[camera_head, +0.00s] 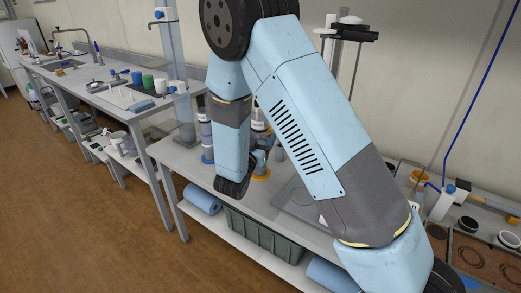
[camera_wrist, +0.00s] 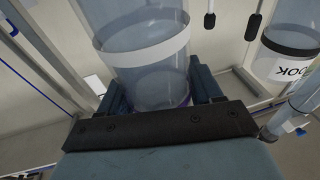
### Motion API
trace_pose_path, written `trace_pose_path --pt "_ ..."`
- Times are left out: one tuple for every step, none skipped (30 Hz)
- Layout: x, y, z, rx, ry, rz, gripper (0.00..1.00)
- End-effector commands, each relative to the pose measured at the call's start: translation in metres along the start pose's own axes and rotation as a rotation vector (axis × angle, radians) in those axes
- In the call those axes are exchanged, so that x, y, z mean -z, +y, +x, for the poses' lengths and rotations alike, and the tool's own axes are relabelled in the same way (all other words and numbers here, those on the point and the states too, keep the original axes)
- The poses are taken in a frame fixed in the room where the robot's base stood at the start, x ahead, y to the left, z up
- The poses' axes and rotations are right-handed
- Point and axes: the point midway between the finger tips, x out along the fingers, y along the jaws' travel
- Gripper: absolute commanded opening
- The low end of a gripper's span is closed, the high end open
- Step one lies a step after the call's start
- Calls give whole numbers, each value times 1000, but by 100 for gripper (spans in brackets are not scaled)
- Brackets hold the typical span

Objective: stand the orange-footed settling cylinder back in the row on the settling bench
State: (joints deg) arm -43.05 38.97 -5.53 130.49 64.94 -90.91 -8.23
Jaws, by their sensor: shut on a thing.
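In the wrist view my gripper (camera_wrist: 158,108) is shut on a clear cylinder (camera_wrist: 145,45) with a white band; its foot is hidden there. In the head view my gripper (camera_head: 258,157) is small and partly hidden by my arm. The orange foot (camera_head: 262,175) shows just below it, at the settling bench (camera_head: 180,156), so I take the held cylinder to be the orange-footed one. I cannot tell whether the foot touches the bench top. A blue-footed cylinder (camera_head: 207,157) stands to its left.
Another clear cylinder (camera_wrist: 290,45) with a black band and label is at right in the wrist view. A tall clear column (camera_head: 173,45) rises at the bench's left end. A green crate (camera_head: 262,240) and blue rolls (camera_head: 203,198) lie on the lower shelf. My arm hides mid-bench.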

Motion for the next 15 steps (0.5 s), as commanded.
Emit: trace_pose_path --pt "-7 -3 4 -1 1 -1 16" --pt "-10 -4 5 -1 1 -1 16" --pt "-14 -6 7 -1 1 -1 16" --pt "-17 -7 8 -1 1 -1 16" --pt "-19 -8 9 -1 1 -1 16" --pt "-21 -10 11 -1 2 0 16" --pt "-22 -10 11 -1 2 1 16" --pt "-23 -11 12 -1 2 1 16" --pt "-24 -11 12 -1 2 1 16" --pt "-25 -11 12 -1 2 1 16" --pt "-26 -12 13 -1 2 1 16" --pt "-28 -12 14 -1 2 0 16" --pt "-29 -13 14 -1 1 0 16" --pt "-31 -13 15 -1 1 0 16" --pt "-35 -14 16 -1 1 0 16"
